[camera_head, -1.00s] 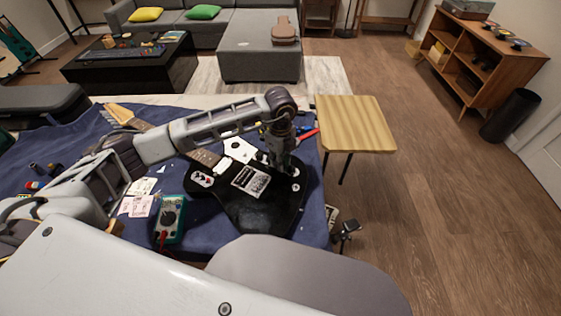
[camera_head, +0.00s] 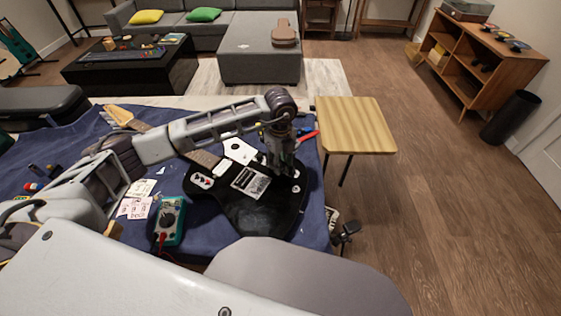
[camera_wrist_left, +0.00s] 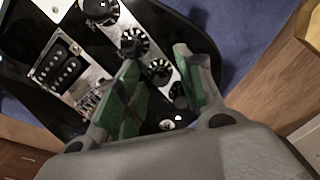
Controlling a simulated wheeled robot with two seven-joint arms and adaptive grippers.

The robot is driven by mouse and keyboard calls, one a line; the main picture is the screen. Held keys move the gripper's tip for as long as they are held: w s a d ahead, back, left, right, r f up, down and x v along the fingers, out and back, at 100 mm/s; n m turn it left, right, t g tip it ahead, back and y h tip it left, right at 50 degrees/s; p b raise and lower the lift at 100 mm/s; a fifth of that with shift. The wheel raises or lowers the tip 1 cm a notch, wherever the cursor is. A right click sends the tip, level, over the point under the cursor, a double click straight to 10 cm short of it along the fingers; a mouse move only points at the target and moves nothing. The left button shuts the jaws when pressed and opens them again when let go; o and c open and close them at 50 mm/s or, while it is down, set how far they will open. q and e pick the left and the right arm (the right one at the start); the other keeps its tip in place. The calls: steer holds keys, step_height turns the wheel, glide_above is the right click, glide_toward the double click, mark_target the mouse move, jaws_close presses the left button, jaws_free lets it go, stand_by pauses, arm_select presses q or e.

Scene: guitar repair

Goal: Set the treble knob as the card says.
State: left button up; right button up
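The black guitar body (camera_head: 262,213) lies on the blue-covered bench. The left wrist view shows its knobs in a row on a metal plate, beside a pickup (camera_wrist_left: 58,68). A big knob (camera_wrist_left: 100,10) and a smaller one (camera_wrist_left: 133,41) lie beyond my fingers. My left gripper (camera_wrist_left: 157,60) is open over the row, its green-padded fingers apart with a knob (camera_wrist_left: 159,71) showing between them. I cannot tell whether they touch it. Another dark knob (camera_wrist_left: 179,92) is partly hidden by the right finger. Paper cards (camera_head: 135,207) lie left of the guitar; their writing is too small to read. My right gripper is not in view.
A green multimeter (camera_head: 169,220) with a red lead lies left of the guitar. A red-handled tool (camera_head: 308,136) lies near the bench's right edge. A wooden side table (camera_head: 355,125) stands beyond that edge, its top clear.

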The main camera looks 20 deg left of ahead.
mark_target(280, 164)
arm_select(q)
steer(key=shift+r, duration=0.1)
step_height(280, 164, up, 12)
stand_by(1.0)
steer(key=shift+s+f, duration=0.1)
steer(key=shift+f, duration=0.1)
